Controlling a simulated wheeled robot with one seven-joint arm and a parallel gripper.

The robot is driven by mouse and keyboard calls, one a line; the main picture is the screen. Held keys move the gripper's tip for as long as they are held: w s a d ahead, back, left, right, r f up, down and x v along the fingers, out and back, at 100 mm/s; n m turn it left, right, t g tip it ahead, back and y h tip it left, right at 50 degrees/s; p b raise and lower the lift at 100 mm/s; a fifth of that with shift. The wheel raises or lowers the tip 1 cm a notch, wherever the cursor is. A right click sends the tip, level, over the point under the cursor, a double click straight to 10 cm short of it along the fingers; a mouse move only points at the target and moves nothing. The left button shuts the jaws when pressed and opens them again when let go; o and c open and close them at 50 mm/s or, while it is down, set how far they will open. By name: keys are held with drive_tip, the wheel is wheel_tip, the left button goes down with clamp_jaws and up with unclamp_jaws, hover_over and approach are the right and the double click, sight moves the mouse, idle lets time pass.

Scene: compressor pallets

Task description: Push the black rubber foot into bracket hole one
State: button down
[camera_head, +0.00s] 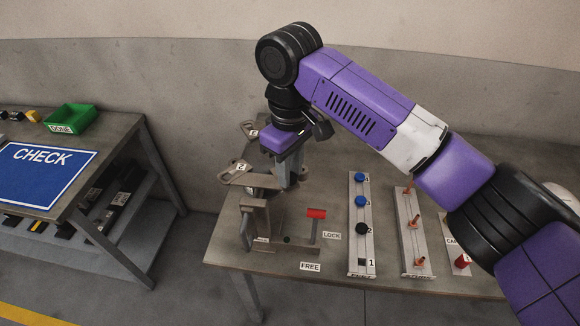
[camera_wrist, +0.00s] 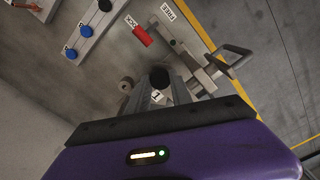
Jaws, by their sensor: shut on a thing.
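My gripper (camera_head: 284,184) points down over the clamp fixture at the left end of the bench. In the wrist view, my gripper (camera_wrist: 160,85) is shut on a black rubber foot (camera_wrist: 160,77), whose round dark end shows between the fingers. A label "1" (camera_wrist: 155,97) shows right beside the foot, on the bracket under it. The hole itself is hidden, and I cannot tell whether the foot touches the bracket. In the head view the foot is hidden by the gripper and fixture. Bracket arm "2" (camera_head: 238,172) sticks out to the left of my gripper.
A red-handled lever (camera_head: 316,213) stands by the LOCK label (camera_head: 331,236). A foot rack (camera_head: 360,248) holds one black and two blue feet; its place 1 looks empty. A rack with orange-red pieces (camera_head: 408,240) stands right of it. A green DONE bin (camera_head: 72,119) stands on the left table.

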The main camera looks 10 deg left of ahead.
drive_tip(key=shift+f, duration=0.4)
drive_tip(key=c, duration=1.1)
unclamp_jaws()
drive_tip(key=shift+o, duration=0.2)
drive_tip(key=shift+r+b, duration=0.7)
drive_tip(key=shift+r, duration=3.25)
